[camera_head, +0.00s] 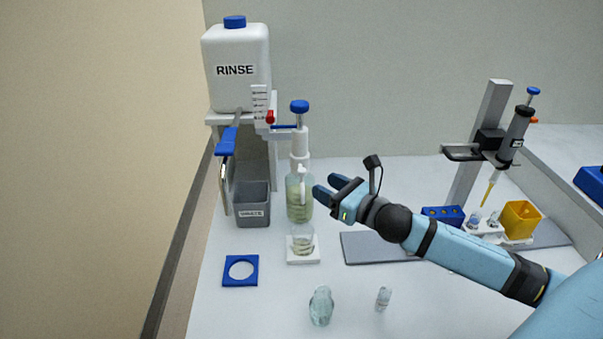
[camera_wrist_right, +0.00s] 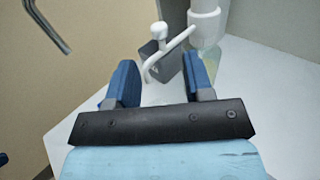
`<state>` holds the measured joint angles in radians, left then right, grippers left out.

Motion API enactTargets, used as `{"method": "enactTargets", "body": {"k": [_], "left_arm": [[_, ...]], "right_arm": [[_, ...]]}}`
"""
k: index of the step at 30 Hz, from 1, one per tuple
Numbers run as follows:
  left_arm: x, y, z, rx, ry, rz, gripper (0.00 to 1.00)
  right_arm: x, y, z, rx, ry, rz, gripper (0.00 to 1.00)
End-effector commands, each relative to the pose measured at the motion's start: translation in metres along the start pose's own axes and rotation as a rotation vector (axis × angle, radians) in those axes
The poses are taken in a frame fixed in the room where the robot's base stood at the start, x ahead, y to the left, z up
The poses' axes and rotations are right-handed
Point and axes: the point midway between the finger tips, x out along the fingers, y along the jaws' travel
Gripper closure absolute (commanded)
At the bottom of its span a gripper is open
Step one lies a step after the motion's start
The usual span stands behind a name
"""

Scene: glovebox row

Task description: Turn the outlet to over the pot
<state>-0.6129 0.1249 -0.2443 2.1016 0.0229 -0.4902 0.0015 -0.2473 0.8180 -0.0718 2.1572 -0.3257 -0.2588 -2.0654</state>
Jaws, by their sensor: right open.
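The dispenser's white outlet (camera_head: 302,188) hangs in front of the bottle (camera_head: 293,205) under the blue-topped pump (camera_head: 299,122). In the wrist view the outlet (camera_wrist_right: 172,47) is a bent white tube with a small knob, its tip appearing between my fingers. The clear pot (camera_head: 303,240) stands upright on a white pad, in front of the bottle; I cannot tell whether the outlet's tip is right above it. My right gripper (camera_head: 327,187) is open and empty, just right of the outlet; it also shows in the wrist view (camera_wrist_right: 160,80). My left gripper is out of view.
A RINSE tank (camera_head: 235,75) with a blue-handled metal spout and a grey waste bin (camera_head: 252,207) stand left. A blue ring (camera_head: 240,270), a glass jar (camera_head: 321,306) and a small vial (camera_head: 383,298) are in front. A pipette stand (camera_head: 480,150) is at right.

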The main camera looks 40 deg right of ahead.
Motion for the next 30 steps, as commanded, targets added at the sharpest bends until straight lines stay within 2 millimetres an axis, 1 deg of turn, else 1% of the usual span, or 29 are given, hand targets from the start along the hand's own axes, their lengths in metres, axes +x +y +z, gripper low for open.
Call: {"method": "enactTargets", "body": {"k": [1,9,15,21,28,29,30], "left_arm": [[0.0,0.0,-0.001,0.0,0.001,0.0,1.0],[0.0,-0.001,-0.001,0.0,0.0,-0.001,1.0],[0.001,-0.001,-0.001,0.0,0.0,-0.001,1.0],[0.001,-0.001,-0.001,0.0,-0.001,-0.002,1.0],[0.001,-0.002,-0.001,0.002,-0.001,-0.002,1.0],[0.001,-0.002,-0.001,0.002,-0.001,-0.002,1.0],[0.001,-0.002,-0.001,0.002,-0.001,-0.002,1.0]], "right_arm": [[0.009,0.0,0.001,0.0,-0.003,-0.001,0.53],[0.05,0.0,0.001,0.001,-0.003,0.0,0.53],[0.072,0.0,0.0,0.003,-0.001,-0.001,0.53],[0.08,0.0,0.0,0.001,0.0,0.0,0.53],[0.081,0.0,-0.001,0.001,0.0,0.0,0.53],[0.081,0.0,0.0,0.001,0.0,0.0,0.55],[0.081,0.0,0.0,0.001,0.0,0.0,0.64]]}}
